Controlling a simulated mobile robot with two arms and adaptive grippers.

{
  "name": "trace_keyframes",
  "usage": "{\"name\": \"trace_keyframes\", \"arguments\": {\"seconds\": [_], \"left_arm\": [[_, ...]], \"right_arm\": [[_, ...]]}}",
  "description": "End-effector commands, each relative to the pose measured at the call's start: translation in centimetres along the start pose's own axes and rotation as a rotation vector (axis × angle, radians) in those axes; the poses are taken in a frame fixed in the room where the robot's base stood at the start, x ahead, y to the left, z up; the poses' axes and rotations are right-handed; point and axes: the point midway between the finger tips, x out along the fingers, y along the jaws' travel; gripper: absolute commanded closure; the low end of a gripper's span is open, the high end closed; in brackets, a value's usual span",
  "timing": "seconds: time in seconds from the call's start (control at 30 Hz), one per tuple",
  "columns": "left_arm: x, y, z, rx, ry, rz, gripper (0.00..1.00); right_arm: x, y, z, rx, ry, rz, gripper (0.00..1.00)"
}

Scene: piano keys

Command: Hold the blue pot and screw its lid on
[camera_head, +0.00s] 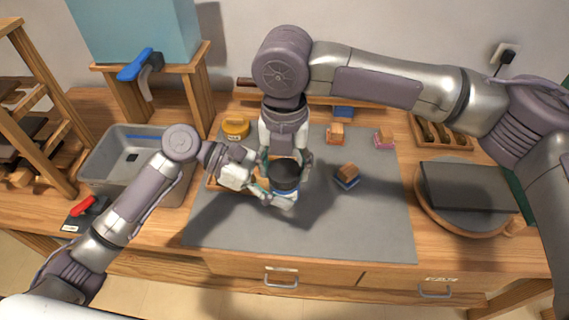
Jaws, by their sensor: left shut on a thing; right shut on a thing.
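The blue pot (284,191) is over the grey mat, left of its middle, mostly hidden by the grippers and the lid. A dark round lid (285,174) is at the top of the pot. I cannot tell whether it is seated or turned on the thread. My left gripper (279,198) comes in from the left and is shut on the pot's side. My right gripper (286,163) reaches down from above and behind and is shut on the lid. Its fingers are on either side of the lid.
Small blocks on coloured bases (347,176) stand on the mat (340,225), with a yellow one (235,127) behind left. A grey bin (112,155) is at the left. A dark slab on a round board (468,187) is at the right. The mat's front is clear.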

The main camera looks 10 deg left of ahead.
Motion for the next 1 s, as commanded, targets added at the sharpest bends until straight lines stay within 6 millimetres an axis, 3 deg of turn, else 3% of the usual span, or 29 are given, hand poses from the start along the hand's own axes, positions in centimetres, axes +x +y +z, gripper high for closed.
{"name": "trace_keyframes", "arguments": {"seconds": [0.17,0.8,0.9,1.0], "left_arm": [[-0.04,0.03,0.05,0.001,-0.001,0.001,1.00],[-0.03,0.03,0.06,0.001,-0.001,0.001,1.00],[-0.03,0.02,0.07,0.001,-0.001,0.001,1.00],[-0.02,0.01,0.08,0.001,-0.001,0.001,1.00]], "right_arm": [[0.10,-0.02,-0.05,0.288,0.003,0.000,0.80],[0.19,0.04,-0.13,1.902,0.002,-0.001,0.80],[0.19,0.06,-0.15,2.112,0.002,-0.002,0.80],[0.14,0.03,-0.08,2.212,-0.001,0.001,0.80]]}}
